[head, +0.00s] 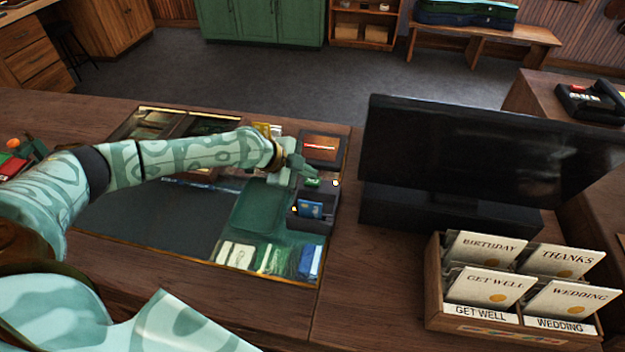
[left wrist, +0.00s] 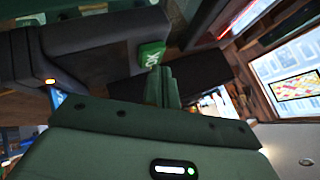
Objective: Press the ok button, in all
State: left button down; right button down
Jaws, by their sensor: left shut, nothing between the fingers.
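The ok button (head: 312,183) is a small green block on top of a dark card terminal (head: 322,217) on the counter. In the left wrist view the ok button (left wrist: 151,54) shows white OK lettering. My left gripper (head: 308,169) reaches in from the left, right by the button. In the left wrist view my left gripper's fingers (left wrist: 163,86) are shut and empty, with their tips at the button's edge. I cannot tell if they touch it. A blue card (head: 311,209) stands in the front of the terminal. My right gripper is not in view.
A large black monitor (head: 480,150) stands right of the terminal. A wooden card rack (head: 432,290) is at the front right. A glass display panel (head: 140,215) is set in the counter under my left arm. Bare wood lies between terminal and rack.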

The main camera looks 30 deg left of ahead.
aim_at(308, 182)
pick_arm(q)
jog(key=shift+f+b, duration=0.5)
dwell(0.3)
dwell(0.4)
jog(key=shift+r+p, duration=0.65)
jog(key=shift+r, duration=0.3)
notch_tip(308, 182, up, 5)
jog(key=p, duration=0.4)
jog(key=shift+s+f, duration=0.1)
dwell(0.5)
